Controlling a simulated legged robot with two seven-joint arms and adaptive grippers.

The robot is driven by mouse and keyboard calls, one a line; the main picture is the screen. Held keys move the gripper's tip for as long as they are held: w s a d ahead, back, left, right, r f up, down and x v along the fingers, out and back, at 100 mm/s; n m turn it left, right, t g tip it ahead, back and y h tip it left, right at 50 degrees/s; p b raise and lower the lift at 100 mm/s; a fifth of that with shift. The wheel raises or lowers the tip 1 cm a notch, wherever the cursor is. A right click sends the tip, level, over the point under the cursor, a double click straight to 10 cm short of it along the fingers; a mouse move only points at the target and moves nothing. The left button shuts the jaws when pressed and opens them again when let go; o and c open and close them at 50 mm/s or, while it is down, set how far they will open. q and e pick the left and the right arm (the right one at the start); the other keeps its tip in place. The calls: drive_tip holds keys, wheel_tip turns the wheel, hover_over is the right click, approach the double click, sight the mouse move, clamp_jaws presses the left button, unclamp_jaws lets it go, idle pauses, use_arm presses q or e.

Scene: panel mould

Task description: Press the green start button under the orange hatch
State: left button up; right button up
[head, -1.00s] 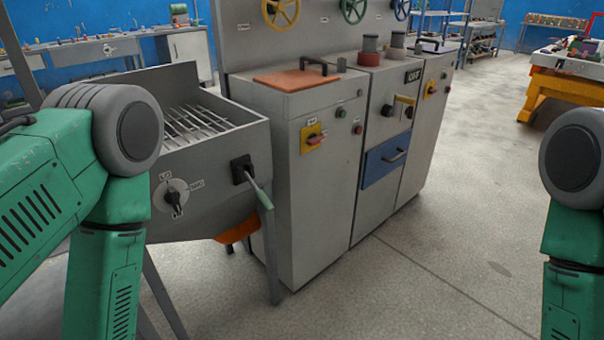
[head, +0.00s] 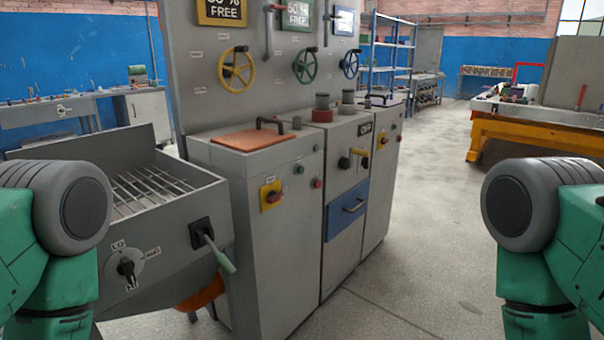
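The orange hatch (head: 250,137) lies flat and closed on top of the left grey cabinet (head: 275,250), with a dark handle (head: 270,124) on it. On that cabinet's front, below the hatch, are a small green button (head: 299,169) and a red button (head: 317,183). A yellow plate with a red switch (head: 271,195) sits left of them. My green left arm shows at the left edge and my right arm at the right edge, both well apart from the cabinet. Neither gripper is in view.
A grey hopper (head: 165,230) with a grate, a dial and a lever stands left of the cabinet. A blue drawer (head: 348,206) is on the middle cabinet. Yellow, green and blue handwheels hang on the panel (head: 210,105). The floor (head: 430,235) on the right is clear.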

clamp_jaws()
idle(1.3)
